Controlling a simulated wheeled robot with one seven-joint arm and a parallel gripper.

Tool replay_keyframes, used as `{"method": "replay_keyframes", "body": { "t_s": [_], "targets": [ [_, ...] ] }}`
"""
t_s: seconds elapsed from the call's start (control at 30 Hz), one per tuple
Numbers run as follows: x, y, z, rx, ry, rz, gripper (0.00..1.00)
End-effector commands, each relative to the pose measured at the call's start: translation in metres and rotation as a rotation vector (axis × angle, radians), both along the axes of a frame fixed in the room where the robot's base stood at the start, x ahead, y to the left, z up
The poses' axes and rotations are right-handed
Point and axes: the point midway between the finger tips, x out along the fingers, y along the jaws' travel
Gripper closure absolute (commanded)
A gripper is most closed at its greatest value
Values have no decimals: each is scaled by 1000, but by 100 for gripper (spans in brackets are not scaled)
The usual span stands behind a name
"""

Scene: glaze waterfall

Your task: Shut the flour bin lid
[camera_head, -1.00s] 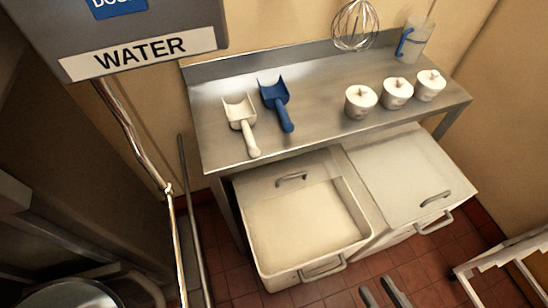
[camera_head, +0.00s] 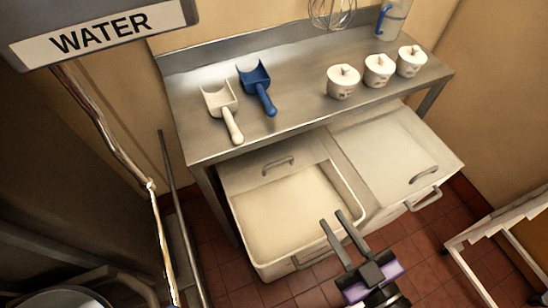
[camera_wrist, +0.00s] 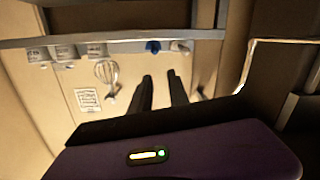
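The open flour bin (camera_head: 262,270) stands under the left part of the steel table, with pale flour (camera_head: 290,208) showing inside. Its white lid (camera_head: 250,172), with a grey handle (camera_head: 279,166), is pushed to the back, partly under the table edge. My gripper (camera_head: 331,218) is over the bin's front right part, with two dark fingers apart and nothing between them. In the wrist view the fingers (camera_wrist: 159,76) are also apart and empty. The lid does not show clearly there.
A covered bin (camera_head: 385,150) stands right of the open one. The steel table (camera_head: 300,115) holds a white scoop (camera_head: 223,108), a blue scoop (camera_head: 257,86), several lidded pots (camera_head: 343,82) and a jug (camera_head: 391,20). A metal rack (camera_head: 500,235) is at the right.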

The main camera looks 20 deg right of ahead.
Motion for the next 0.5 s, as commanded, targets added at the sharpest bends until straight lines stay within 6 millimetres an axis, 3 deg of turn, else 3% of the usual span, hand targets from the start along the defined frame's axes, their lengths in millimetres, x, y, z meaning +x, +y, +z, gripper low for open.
{"method": "replay_keyframes", "body": {
  "t_s": [0.1,0.5],
  "targets": [
    [44,0,-33,-146,-33,21,78],
    [202,-4,-124,-775,-49,68,78]
  ]
}}
